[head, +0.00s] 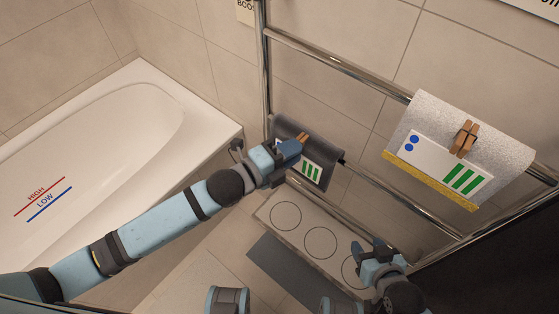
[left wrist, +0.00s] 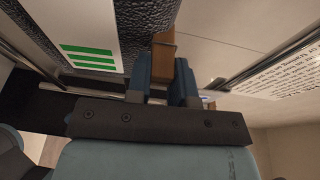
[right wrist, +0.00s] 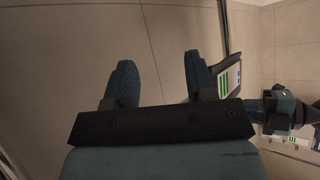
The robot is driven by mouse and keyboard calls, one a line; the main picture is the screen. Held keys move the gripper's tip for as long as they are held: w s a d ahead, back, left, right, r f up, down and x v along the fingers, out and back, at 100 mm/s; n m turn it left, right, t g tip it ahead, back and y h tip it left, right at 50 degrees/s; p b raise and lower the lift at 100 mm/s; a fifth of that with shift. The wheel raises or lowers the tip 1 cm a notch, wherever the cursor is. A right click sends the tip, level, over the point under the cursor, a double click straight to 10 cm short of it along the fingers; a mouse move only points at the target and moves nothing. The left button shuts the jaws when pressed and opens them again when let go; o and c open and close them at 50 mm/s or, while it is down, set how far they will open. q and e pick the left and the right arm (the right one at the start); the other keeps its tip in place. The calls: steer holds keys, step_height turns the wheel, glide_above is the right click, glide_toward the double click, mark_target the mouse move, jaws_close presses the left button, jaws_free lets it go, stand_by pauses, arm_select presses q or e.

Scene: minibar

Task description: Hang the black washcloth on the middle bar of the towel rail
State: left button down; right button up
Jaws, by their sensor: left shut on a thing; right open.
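The black washcloth (head: 285,127) lies draped over the middle bar (head: 400,197) of the towel rail, near the rail's left post. A card with green stripes (head: 311,171) shows on its front. A wooden peg (head: 303,136) is at its upper edge. My left gripper (head: 292,150) is shut on this peg, beside the cloth. The left wrist view shows the peg (left wrist: 163,50) between the fingers, with the dark cloth (left wrist: 148,25) right behind. How far the cloth hangs down behind the bar is hidden. My right gripper (head: 376,252) is open and empty, low near the rail's right part.
A light grey towel (head: 505,140) with a peg and a striped card hangs on the top bar (head: 340,62). A white bathtub (head: 150,110) is at left. A pale panel with circles (head: 300,220) and a dark grey mat (head: 285,270) lie below the rail.

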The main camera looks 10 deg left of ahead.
arm_select(q)
steer(key=w+d, duration=0.2)
steer(key=shift+w+f, duration=0.2)
steer(key=shift+w, duration=0.15)
steer(key=shift+a+f+b, duration=0.1)
steer(key=shift+f+b, duration=0.4)
steer(key=shift+f, duration=0.15)
steer(key=shift+s+f+b, duration=0.1)
steer(key=shift+f+b, duration=0.35)
steer(key=shift+f, duration=0.6)
arm_select(e)
steer(key=shift+f, duration=0.35)
arm_select(q)
steer(key=c, duration=0.9)
jaws_free()
arm_select(e)
steer(key=shift+a, duration=0.1)
arm_select(q)
steer(key=v, duration=1.4)
arm_select(e)
steer(key=shift+r, duration=0.1)
